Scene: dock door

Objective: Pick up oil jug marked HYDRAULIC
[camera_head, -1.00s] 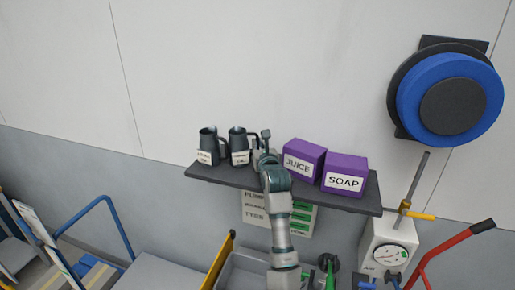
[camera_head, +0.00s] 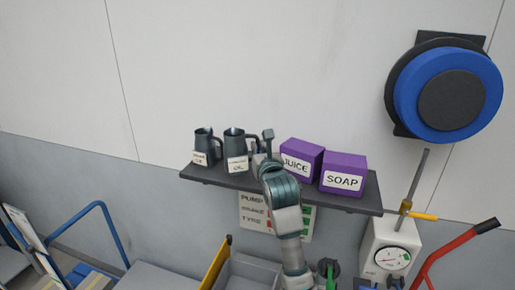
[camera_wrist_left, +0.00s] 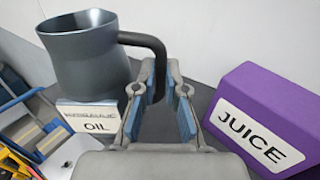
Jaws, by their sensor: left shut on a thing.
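The grey oil jug (camera_head: 236,147) is the right one of two alike jugs at the left end of the wall shelf. In the left wrist view the jug (camera_wrist_left: 88,60) stands upright, and its white label reads HYDRAULIC OIL. My left gripper (camera_head: 257,157) is at its right side. In the left wrist view my left gripper (camera_wrist_left: 162,80) is shut on the jug's black handle, one blue-padded finger on each side. I cannot tell whether the jug's base touches the shelf. My right gripper is not in view.
The other jug (camera_head: 203,145) stands close on the left. Purple JUICE (camera_head: 302,157) and SOAP (camera_head: 344,174) boxes stand right of my gripper on the dark shelf (camera_head: 222,180). A blue reel (camera_head: 410,95) hangs upper right. The wall above the jugs is clear.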

